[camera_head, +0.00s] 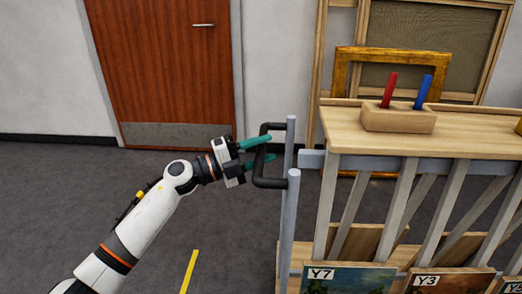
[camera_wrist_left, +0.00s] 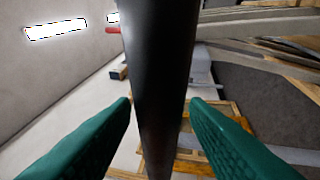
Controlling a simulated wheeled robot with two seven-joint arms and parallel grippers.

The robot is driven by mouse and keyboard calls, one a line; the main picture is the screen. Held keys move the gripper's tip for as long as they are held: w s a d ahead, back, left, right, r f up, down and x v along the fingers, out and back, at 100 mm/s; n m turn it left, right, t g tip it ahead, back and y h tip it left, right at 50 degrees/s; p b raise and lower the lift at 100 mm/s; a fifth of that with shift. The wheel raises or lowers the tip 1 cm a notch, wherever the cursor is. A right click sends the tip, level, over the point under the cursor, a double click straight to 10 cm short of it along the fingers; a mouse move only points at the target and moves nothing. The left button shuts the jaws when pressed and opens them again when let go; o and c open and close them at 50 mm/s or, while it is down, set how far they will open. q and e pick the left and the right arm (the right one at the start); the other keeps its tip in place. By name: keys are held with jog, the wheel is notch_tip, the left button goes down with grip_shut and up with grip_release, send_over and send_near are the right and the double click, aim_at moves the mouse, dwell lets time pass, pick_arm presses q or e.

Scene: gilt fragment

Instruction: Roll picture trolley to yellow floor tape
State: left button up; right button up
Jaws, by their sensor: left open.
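The picture trolley (camera_head: 459,139) stands at the right in the head view, with a wooden top, grey slanted dividers and pictures in its lower slots. Its black handle (camera_head: 262,155) sticks out to the left from a grey upright. My left gripper (camera_head: 264,149) is at this handle with its green fingers open. In the left wrist view, the black handle bar (camera_wrist_left: 160,90) runs upright between the two open fingers (camera_wrist_left: 160,112), with gaps on both sides. A strip of yellow floor tape (camera_head: 189,271) lies on the floor left of the trolley. My right gripper is not in view.
A wooden block (camera_head: 398,119) with a red and a blue peg stands on the trolley top. Gilt and wooden frames (camera_head: 343,75) lean against the wall behind. A brown door (camera_head: 165,60) is at the back left. The dark floor (camera_head: 60,190) at the left is clear.

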pick_arm(q)
jog(key=shift+c, duration=0.3)
grip_shut()
jog(key=shift+a, duration=0.15)
